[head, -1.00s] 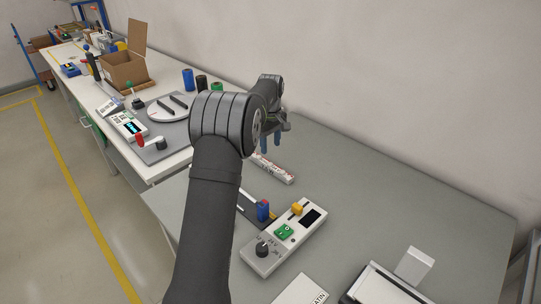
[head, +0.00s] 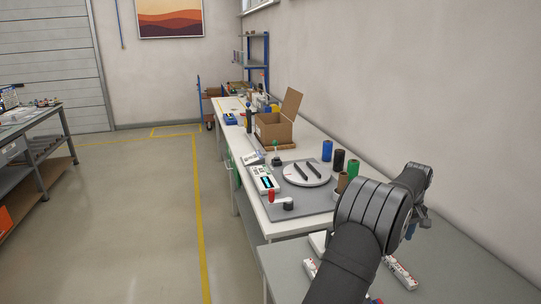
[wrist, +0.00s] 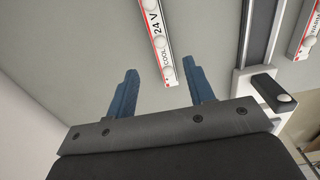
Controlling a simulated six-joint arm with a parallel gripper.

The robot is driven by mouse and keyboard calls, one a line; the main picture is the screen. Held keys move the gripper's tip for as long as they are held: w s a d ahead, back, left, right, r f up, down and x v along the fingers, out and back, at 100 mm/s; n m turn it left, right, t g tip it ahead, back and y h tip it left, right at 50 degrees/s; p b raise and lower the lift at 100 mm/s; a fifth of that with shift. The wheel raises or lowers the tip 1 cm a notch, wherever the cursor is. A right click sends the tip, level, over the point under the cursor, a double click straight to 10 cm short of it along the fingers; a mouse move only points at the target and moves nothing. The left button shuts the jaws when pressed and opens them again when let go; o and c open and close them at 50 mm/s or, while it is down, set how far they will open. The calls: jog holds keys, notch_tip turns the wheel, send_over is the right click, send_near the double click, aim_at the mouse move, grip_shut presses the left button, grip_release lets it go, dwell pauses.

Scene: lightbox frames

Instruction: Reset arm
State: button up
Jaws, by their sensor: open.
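My gripper (head: 411,228) is at the right of the head view, partly hidden behind my own arm, above the near grey bench (head: 455,285). In the wrist view my gripper (wrist: 163,72) is open, its two blue fingers apart with nothing held between them. A white light strip (wrist: 160,40) with red edging, marked COOL and 24 V, lies on the bench surface beyond the fingertips. A white strip (head: 402,273) also shows beside my arm in the head view.
The wrist view shows a second strip marked WARM (wrist: 309,35) and a white block with a black part (wrist: 272,92) at right. The far bench holds a round turntable (head: 307,173), a cardboard box (head: 272,128) and several spools. A wall borders the right.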

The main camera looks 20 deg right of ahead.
aim_at(393, 263)
notch_tip(393, 263, down, 9)
jog(key=shift+r, duration=1.8)
